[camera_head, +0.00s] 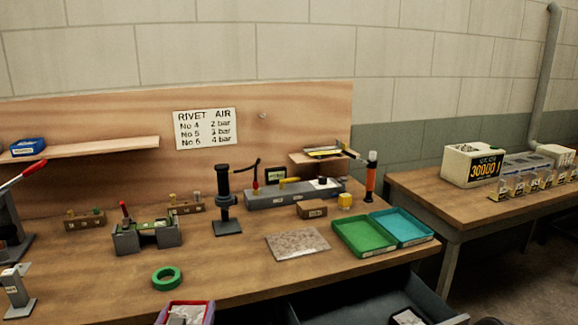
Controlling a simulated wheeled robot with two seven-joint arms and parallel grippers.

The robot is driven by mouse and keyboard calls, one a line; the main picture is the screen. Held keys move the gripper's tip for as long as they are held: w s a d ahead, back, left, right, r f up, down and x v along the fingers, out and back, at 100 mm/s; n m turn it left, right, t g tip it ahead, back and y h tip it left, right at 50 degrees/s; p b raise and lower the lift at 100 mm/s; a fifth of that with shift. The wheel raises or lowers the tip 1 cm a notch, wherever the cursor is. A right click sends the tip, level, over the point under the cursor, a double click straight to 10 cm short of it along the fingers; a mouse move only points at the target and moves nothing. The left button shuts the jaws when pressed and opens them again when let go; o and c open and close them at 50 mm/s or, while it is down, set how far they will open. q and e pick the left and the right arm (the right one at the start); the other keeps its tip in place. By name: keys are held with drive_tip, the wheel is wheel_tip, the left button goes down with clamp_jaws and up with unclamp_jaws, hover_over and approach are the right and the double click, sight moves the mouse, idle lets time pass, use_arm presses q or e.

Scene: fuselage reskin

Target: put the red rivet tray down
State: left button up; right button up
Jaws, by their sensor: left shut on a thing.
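The red rivet tray (207,309) shows at the bottom edge, cut off by the frame, with a pinkish-red rim. My left gripper (184,317) is at this tray, shut on it; only a small pale grey part shows, and the fingertips are hard to make out. The tray is in front of the workbench (235,272), near its front edge; I cannot tell whether it touches anything below. My right gripper is not in view.
A green tray (363,236) and a teal tray (402,228) stand at the bench's right end. A speckled plate (298,243) lies left of them. A green tape ring (166,278) lies near the front. An open drawer (340,304) juts out below. Bare bench lies between ring and plate.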

sight(202, 320)
use_arm(q)
drive_tip(key=d+f, duration=0.1)
drive_tip(key=d+f+h, duration=0.1)
drive_tip(key=d, duration=0.1)
drive_tip(key=shift+s+f+m, duration=0.15)
drive_tip(key=shift+s+m, duration=0.05)
drive_tip(key=shift+m, duration=0.1)
drive_tip(key=shift+d, duration=0.3)
drive_tip(key=s, duration=0.1)
drive_tip(key=s+r, duration=0.2)
drive_tip(key=s, duration=0.1)
drive_tip(key=shift+s, duration=0.1)
